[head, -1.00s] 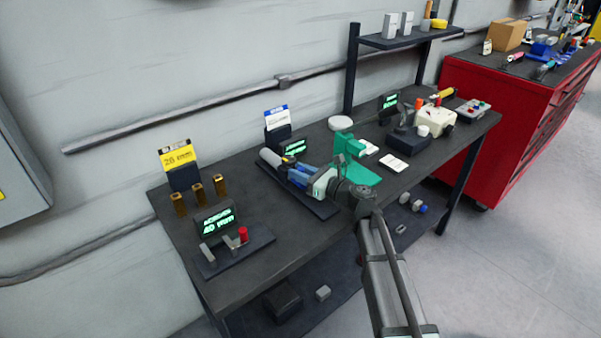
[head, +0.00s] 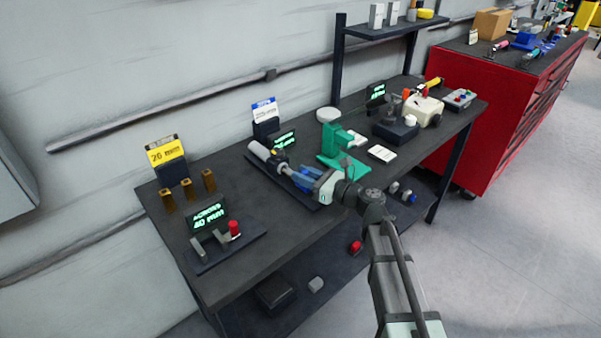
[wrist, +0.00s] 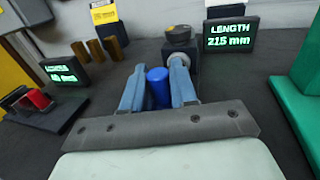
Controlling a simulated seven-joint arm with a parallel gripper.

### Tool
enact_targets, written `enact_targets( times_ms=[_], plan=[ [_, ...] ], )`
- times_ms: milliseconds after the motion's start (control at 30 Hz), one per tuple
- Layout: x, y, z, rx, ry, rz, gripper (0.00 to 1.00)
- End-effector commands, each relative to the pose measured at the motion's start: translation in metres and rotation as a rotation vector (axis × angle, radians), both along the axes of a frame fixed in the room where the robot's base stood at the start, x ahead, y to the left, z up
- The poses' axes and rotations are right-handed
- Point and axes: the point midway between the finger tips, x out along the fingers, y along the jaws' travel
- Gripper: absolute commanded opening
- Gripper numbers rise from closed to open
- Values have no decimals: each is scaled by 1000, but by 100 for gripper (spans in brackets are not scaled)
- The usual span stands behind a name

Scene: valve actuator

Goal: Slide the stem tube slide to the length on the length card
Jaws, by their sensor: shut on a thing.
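The stem tube slide lies on a dark base on the bench, with a pale grey tube (head: 258,150) at its far end and a thin silver rod (head: 284,167) running toward my gripper (head: 300,179). In the wrist view, my gripper (wrist: 158,68) has its blue fingers around a blue cylinder (wrist: 158,90), the slide's grip, and is shut on it. The display (wrist: 229,36) beside the slide reads LENGTH 215 mm. A white card with a blue top (head: 264,109) stands behind the slide, probably the length card; its text is too small to read.
A green stand (head: 340,147) is close to the right of my gripper. To the left are a yellow card (head: 165,152), several brass posts (head: 188,188) and a fixture with a red knob (head: 234,229). Bench between these is bare.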

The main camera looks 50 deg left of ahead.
Motion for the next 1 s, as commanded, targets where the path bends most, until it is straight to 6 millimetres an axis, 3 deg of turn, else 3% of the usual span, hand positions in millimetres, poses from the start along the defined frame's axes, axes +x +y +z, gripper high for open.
enact_targets(
  times_ms=[33, 67, 100, 467, 667, 1000],
  plan=[
    [0, 0, 0, 0, 0, 1, 0],
    [0, 0, 0, 0, 0, 1, 28],
    [0, 1, 0, 0, 0, 1, 32],
    [1, -5, 0, 0, 0, 0, 32],
    [7, -33, 0, 0, 0, -1, 32],
    [25, -96, 0, -1, 0, -2, 32]
  ],
)
